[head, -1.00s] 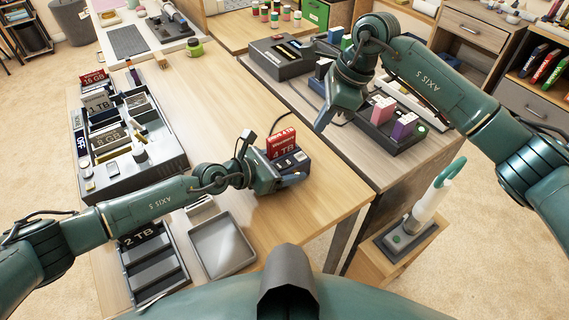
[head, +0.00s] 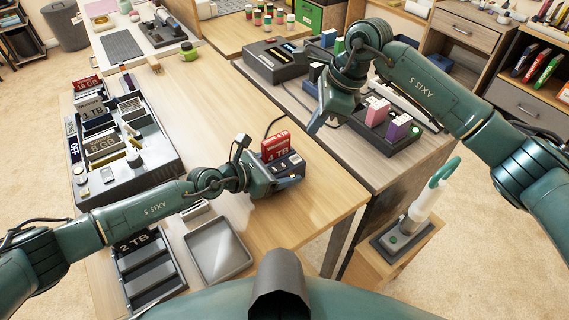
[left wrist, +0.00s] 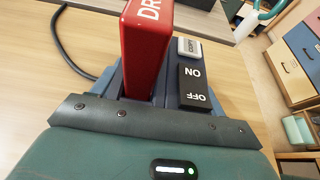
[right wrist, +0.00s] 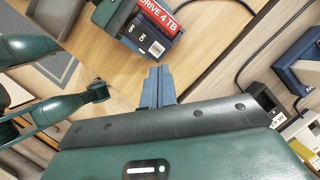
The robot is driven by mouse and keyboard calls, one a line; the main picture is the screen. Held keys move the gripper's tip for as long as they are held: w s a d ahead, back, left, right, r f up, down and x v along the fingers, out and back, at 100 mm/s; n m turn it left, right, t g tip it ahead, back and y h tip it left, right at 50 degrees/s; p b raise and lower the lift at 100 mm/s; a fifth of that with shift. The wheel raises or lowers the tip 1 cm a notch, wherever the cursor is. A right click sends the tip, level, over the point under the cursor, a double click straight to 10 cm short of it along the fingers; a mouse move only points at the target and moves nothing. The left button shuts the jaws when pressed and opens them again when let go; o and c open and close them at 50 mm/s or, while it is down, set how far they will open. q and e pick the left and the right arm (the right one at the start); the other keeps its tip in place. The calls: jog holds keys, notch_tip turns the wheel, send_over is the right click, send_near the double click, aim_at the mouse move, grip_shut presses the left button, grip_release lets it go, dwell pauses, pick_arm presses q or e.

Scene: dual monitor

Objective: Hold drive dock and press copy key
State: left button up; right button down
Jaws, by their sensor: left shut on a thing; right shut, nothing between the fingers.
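The drive dock (head: 290,166) is a small dark blue-grey box on the wooden table, with a red 4 TB drive (head: 276,146) upright in it. In the left wrist view the dock's top shows a black ON/OFF switch (left wrist: 195,86) and a light COPY key (left wrist: 189,47) beside the drive (left wrist: 147,45). My left gripper (head: 280,182) is shut on the dock's near side; its fingertips are mostly hidden. My right gripper (head: 315,128) is shut and empty, above and right of the dock. In the right wrist view its fingertips (right wrist: 157,78) point toward the COPY key (right wrist: 157,48), apart from it.
A drive organizer (head: 150,170) stands on the left, with a 2 TB rack (head: 150,275) and an empty grey tray (head: 218,250) in front. A grey bench (head: 340,150) with drive docks lies right. A cable runs behind the dock. The table's middle is clear.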

aim_at(300, 161)
jog(key=a+t, duration=0.1)
jog(key=t, duration=0.1)
jog(key=a+r+t+y, duration=0.1)
jog(key=t, duration=0.1)
jog(key=a+r+t+y, duration=0.1)
jog(key=shift+s+n+t, duration=0.3)
jog(key=shift+s+t, duration=0.05)
jog(key=shift+t, duration=0.05)
jog(key=shift+f, duration=0.1)
jog(key=shift+f, duration=4.35)
jog(key=shift+f, duration=0.4)
jog(key=shift+f, duration=0.4)
jog(key=shift+r, duration=0.8)
